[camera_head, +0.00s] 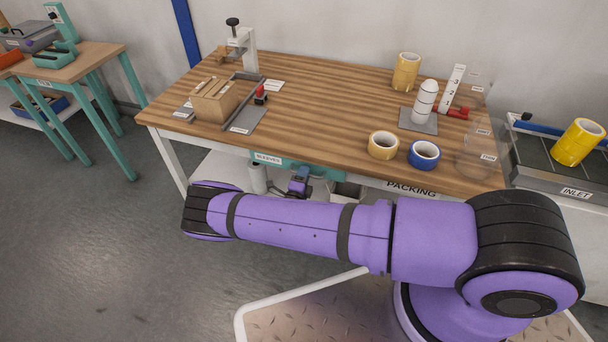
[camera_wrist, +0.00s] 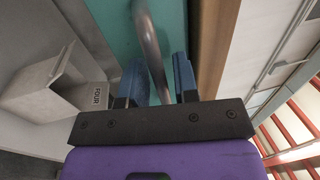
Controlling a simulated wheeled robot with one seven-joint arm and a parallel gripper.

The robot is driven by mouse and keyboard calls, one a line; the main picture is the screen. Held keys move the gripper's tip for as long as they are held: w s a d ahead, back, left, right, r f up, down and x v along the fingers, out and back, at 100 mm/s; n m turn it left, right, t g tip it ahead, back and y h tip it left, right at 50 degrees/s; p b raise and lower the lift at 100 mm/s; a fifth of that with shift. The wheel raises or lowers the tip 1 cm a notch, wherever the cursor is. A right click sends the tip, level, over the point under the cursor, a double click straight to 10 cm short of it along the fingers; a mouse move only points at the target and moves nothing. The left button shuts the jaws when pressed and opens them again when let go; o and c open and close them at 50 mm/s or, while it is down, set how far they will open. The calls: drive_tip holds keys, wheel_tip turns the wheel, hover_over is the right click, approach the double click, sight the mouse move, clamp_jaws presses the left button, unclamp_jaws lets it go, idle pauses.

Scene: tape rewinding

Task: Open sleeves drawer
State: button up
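The sleeves drawer (camera_head: 318,170) is a teal front under the near edge of the wooden workbench, with a white "SLEEVES" label on its left part. It looks flush with the bench. In the wrist view the teal drawer front (camera_wrist: 112,20) fills the upper middle, and its grey metal bar handle (camera_wrist: 147,35) runs down between my two blue fingers. My gripper (camera_wrist: 160,70) is open around the handle, with a gap showing on the right finger's side. In the head view my gripper (camera_head: 299,182) is at the drawer front, partly hidden by my purple arm.
The workbench (camera_head: 310,110) holds a cardboard box (camera_head: 214,101), a tan tape roll (camera_head: 383,145), a blue tape roll (camera_head: 424,154) and a white bottle-shaped item (camera_head: 425,98). A grey bin labelled "FOUR" (camera_wrist: 45,85) shows in the wrist view. Floor at left is clear.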

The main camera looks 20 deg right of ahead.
clamp_jaws()
drive_tip(key=r+v, duration=0.2)
drive_tip(key=v, duration=0.9)
drive_tip(key=r+v, duration=0.2)
drive_tip(key=v, duration=1)
drive_tip(key=shift+s+a, duration=0.4)
drive_tip(key=shift+s, duration=0.25)
drive_tip(key=shift+r, duration=0.15)
drive_tip(key=shift+o, duration=1.3)
unclamp_jaws()
drive_tip(key=shift+a, duration=0.1)
drive_tip(key=v, duration=1)
drive_tip(key=shift+s+a, duration=0.2)
drive_tip(key=shift+s, duration=0.05)
